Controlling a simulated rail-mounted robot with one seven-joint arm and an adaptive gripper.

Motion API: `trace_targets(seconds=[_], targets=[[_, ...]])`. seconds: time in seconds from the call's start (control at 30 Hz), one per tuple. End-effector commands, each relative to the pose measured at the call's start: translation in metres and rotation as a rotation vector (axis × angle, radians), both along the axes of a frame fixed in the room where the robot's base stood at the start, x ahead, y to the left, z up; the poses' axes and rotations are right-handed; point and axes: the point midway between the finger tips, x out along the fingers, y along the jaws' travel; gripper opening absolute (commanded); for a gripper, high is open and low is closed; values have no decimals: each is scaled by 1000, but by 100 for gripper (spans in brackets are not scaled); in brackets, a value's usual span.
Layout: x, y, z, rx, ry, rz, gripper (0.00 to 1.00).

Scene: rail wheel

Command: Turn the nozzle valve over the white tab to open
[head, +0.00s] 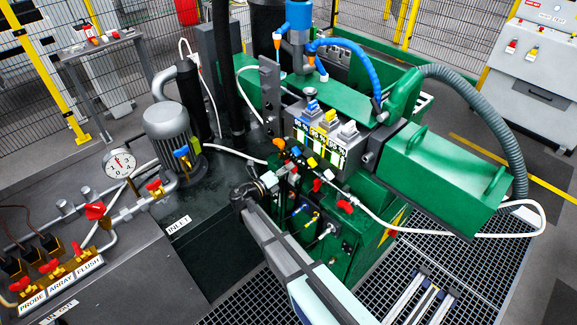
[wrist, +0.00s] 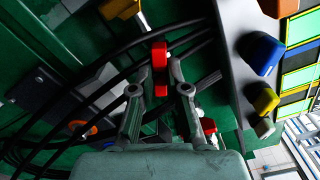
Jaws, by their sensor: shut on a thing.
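My gripper (wrist: 160,74) is shut on a red valve handle (wrist: 160,55) in the wrist view, with one finger on each side of it. In the head view my gripper (head: 273,180) is at the green machine's front, below the row of coloured tabs, and its fingertips are too small to make out. In the wrist view a blue tab (wrist: 260,53), a yellow tab (wrist: 265,100) and a white tab (wrist: 264,128) stick out in a row at the right. I cannot tell which tab the held handle belongs to.
Black cables (wrist: 100,90) run close to the left finger. A second red handle (wrist: 208,126) is by the right finger. In the head view, blue hoses (head: 345,50) hang above and a white hose (head: 400,226) crosses the green machine (head: 420,175).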

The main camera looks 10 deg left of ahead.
Motion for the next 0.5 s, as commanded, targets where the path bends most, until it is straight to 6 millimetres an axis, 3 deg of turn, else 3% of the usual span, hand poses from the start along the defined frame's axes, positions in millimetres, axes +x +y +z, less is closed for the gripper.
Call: trace_targets(seconds=[0.5], targets=[[1,1,2,-91,60,2,0]])
